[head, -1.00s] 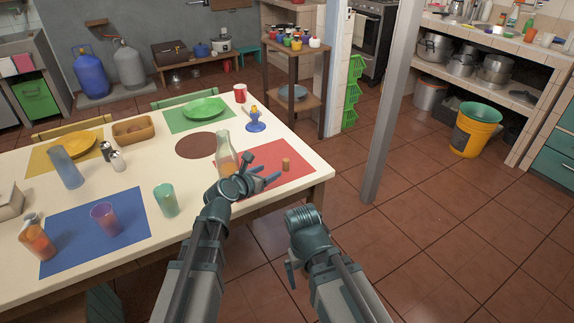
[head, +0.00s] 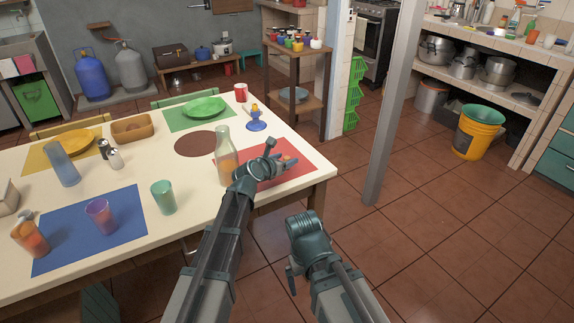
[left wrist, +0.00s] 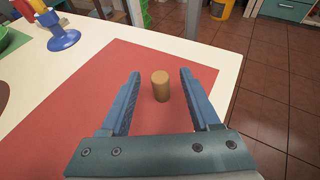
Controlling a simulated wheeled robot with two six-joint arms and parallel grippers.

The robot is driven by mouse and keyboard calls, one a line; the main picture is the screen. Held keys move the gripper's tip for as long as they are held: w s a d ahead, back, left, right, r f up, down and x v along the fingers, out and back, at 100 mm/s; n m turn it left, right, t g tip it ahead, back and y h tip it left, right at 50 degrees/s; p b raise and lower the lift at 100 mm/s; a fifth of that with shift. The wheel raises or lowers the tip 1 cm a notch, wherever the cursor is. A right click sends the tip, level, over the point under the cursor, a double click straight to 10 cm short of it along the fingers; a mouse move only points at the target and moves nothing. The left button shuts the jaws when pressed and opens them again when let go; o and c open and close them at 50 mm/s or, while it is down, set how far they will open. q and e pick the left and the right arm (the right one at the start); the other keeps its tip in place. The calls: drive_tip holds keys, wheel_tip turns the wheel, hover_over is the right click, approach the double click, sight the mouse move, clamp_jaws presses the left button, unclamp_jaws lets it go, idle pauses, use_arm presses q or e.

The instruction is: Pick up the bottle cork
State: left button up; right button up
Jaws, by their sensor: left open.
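The bottle cork (left wrist: 160,86) stands upright on the red placemat (left wrist: 115,90) in the left wrist view. In the head view the cork (head: 287,158) is mostly hidden behind my left gripper (head: 280,156). In the left wrist view my left gripper (left wrist: 157,95) is open. Its two fingers point at the cork, which lies between their tips with a gap on both sides. My right arm is low in front of the table in the head view, and its fingers cannot be made out clearly.
A glass bottle (head: 226,158) stands just left of my left gripper. A blue egg-cup-like stand (head: 256,124) is behind the placemat. A green tumbler (head: 163,198) and a purple tumbler (head: 101,217) stand to the left. The table's right edge is close to the cork.

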sight(287, 159)
use_arm(q)
drive_tip(key=shift+x, duration=0.95)
drive_tip(key=shift+s, duration=0.1)
clamp_jaws()
drive_tip(key=shift+r, duration=0.2)
wheel_tip(287, 159, up, 2)
drive_tip(key=shift+r+p, duration=0.1)
drive_tip(key=shift+p, duration=1.1)
drive_tip(key=shift+s+r+p, duration=0.45)
drive_tip(key=shift+r+p, duration=0.2)
drive_tip(key=shift+p, duration=0.05)
drive_tip(key=s+r+p, duration=0.1)
drive_tip(key=s, duration=1.4)
